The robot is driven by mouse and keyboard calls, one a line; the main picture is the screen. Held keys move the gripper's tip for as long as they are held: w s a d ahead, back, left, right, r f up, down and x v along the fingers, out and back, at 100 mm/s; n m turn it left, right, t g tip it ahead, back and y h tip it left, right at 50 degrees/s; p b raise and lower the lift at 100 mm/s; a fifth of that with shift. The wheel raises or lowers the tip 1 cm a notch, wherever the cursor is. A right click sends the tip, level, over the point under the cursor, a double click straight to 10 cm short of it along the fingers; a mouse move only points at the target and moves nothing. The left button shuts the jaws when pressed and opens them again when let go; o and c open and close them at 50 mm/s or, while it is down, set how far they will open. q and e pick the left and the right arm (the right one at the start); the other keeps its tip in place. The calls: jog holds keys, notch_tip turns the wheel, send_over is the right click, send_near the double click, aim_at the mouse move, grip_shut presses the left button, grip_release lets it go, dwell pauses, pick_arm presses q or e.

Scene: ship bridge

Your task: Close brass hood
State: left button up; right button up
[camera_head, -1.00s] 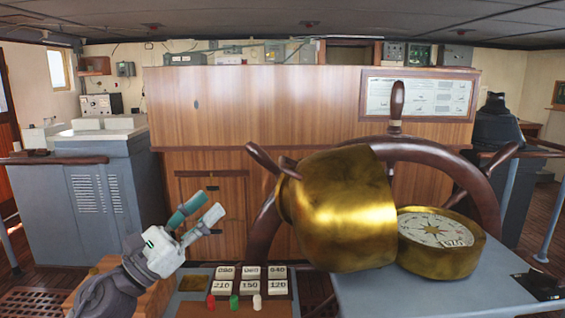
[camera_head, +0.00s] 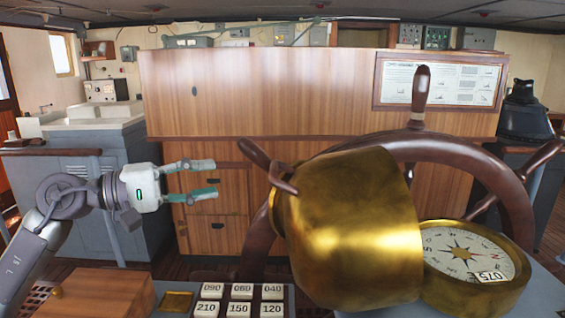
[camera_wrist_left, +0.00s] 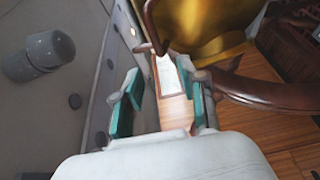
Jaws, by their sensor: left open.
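The brass hood (camera_head: 350,230) is a large gold dome tilted open to the left of the compass (camera_head: 470,262), whose dial with a star and a "075" tile is uncovered. The hood also shows at the top of the left wrist view (camera_wrist_left: 205,28). My left gripper (camera_head: 214,178) is open and empty, left of the hood and apart from it, with its fingers pointing right. In the left wrist view its two teal-padded fingers (camera_wrist_left: 162,105) are spread with nothing between them. My right gripper is not in view.
A wooden ship's wheel (camera_head: 450,150) stands behind the hood, with a handle (camera_head: 262,160) sticking out on the hood's left. Number tiles (camera_head: 240,300) lie in a tray below, beside a wooden box (camera_head: 105,293). A wooden cabinet (camera_head: 250,95) stands behind.

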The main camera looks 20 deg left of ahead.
pick_arm(q)
jog(key=p, duration=0.5)
send_near(274, 165)
jog(key=x, duration=0.3)
jog(key=p+x, duration=0.1)
jog(key=x, duration=0.1)
jog(key=p+x, duration=0.1)
jog(key=x, duration=0.1)
jog(key=p+x, duration=0.1)
jog(key=x, duration=0.1)
jog(key=shift+d+f, duration=0.25)
jog(key=shift+f, duration=0.05)
jog(key=shift+w+d, duration=0.1)
jog(key=shift+w, duration=0.05)
jog(key=shift+w+f, duration=0.1)
jog(key=shift+f, duration=0.05)
jog(key=shift+c, duration=0.7)
grip_shut()
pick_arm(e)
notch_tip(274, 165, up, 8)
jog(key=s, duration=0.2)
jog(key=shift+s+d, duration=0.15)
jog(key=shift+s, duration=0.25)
